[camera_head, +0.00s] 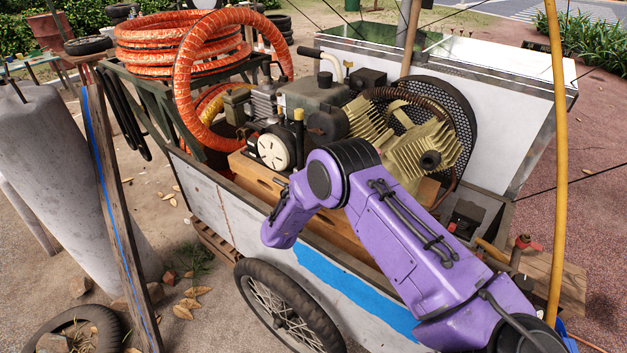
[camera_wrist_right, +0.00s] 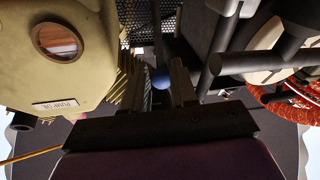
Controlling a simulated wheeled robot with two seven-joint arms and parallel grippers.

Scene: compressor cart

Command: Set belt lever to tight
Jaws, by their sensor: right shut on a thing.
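In the right wrist view a blue round knob (camera_wrist_right: 160,83) shows between the two fingers of my right gripper (camera_wrist_right: 157,76). The gripper is shut on this knob, which looks like the handle end of the belt lever. The lever's shaft and its set position cannot be made out. In the head view my purple right arm crosses in front of the compressor (camera_head: 312,92), and its gripper and the knob are hidden. My left gripper is in neither view.
The tan pump body with a round sight glass and a PUMP OIL label (camera_wrist_right: 56,105) is close left of the fingers. A dark bar (camera_wrist_right: 235,64) is close right. The cart's white side wall (camera_head: 218,190) and orange hose coil (camera_head: 180,42) flank the machinery.

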